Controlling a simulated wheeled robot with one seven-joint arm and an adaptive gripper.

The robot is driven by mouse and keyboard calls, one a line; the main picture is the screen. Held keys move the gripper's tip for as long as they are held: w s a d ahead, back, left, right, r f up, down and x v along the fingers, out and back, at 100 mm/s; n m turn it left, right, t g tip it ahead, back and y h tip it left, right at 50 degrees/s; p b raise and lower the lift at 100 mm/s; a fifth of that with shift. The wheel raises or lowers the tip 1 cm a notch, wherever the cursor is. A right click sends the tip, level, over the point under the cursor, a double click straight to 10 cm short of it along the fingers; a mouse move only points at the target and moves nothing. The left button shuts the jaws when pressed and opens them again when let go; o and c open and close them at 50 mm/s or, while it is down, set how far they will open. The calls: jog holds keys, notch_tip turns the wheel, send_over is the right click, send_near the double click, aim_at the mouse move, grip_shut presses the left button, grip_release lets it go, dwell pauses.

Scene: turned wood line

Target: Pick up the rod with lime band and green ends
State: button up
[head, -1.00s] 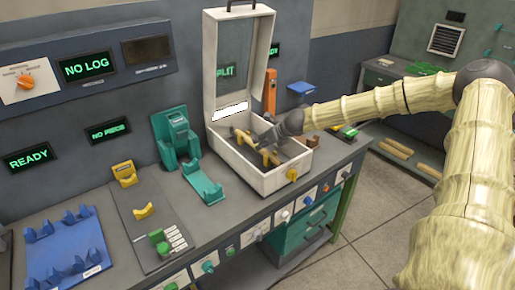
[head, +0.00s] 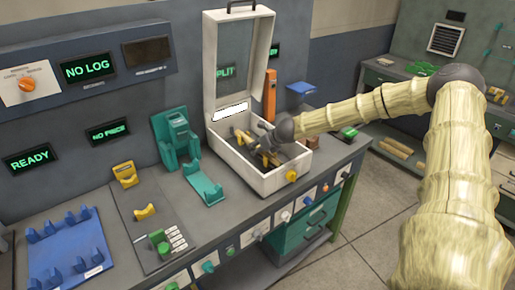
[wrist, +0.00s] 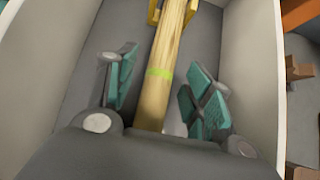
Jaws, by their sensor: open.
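The wooden rod (wrist: 168,50) with a lime band (wrist: 160,73) lies inside the white open-lidded box (head: 232,160). In the wrist view it runs from the top edge down between my fingers; its ends are out of view or hidden, so I cannot see their colour. My gripper (wrist: 163,92) is open, with teal pads on either side of the rod near the band and visible gaps to both. In the head view my gripper (head: 262,148) is down in the box and hides most of the rod. A yellow support (wrist: 155,12) holds the rod at the top of the wrist view.
The box walls stand close on both sides of my gripper, and its raised lid (head: 240,65) is behind. A teal cradle (head: 203,185) and blue rack (head: 70,255) are on the bench to the left. An orange post (head: 270,95) stands behind the box.

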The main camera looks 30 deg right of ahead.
aim_at(259, 146)
grip_shut()
dwell(0.3)
jog(key=shift+r, duration=4.9)
